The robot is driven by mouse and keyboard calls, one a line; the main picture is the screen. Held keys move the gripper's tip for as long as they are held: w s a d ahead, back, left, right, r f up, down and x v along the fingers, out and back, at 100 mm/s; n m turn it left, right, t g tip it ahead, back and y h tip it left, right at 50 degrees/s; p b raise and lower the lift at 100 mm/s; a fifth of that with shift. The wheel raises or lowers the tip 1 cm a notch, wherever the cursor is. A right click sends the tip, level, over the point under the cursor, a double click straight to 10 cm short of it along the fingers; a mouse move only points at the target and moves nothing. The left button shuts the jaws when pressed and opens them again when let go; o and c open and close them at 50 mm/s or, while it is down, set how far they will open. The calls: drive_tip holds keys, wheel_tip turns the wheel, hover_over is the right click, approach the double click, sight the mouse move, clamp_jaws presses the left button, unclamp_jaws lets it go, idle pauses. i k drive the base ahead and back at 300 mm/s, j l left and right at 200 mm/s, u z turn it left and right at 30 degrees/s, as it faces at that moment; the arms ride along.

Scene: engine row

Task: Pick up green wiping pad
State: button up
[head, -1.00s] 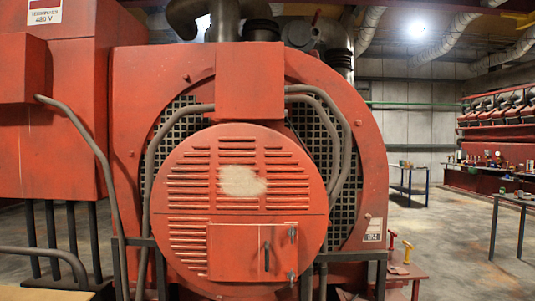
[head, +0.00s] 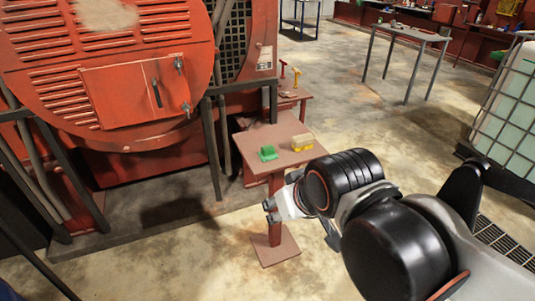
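The green wiping pad (head: 267,153) lies on the top of a small reddish-brown pedestal table (head: 279,134), near its left front edge. My gripper (head: 271,211) is in front of and below the table top in the picture, partly hidden behind my own black wrist links. It appears apart from the pad. Its fingers are small and partly covered, so I cannot tell whether they are open or shut.
A yellow and white block (head: 302,141) sits right of the pad. Behind is a second small table (head: 292,97) with red and yellow upright items. The large red engine housing (head: 110,60) stands left. A caged tank (head: 508,115) is at right. Floor between is open.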

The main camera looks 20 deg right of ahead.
sight(268, 153)
drive_tip(key=i+l+u, duration=0.1)
drive_tip(key=u, duration=0.7)
drive_tip(key=i+l+u, duration=0.1)
drive_tip(key=l+u, duration=0.25)
drive_tip(key=l, duration=0.45)
drive_tip(key=l+u, duration=0.3)
drive_tip(key=l, duration=0.5)
drive_tip(key=k+l+u, duration=0.15)
drive_tip(key=l+u, duration=0.2)
drive_tip(key=l, duration=0.45)
drive_tip(key=k+l, duration=0.1)
drive_tip(key=l, duration=1.1)
drive_tip(key=k, duration=0.05)
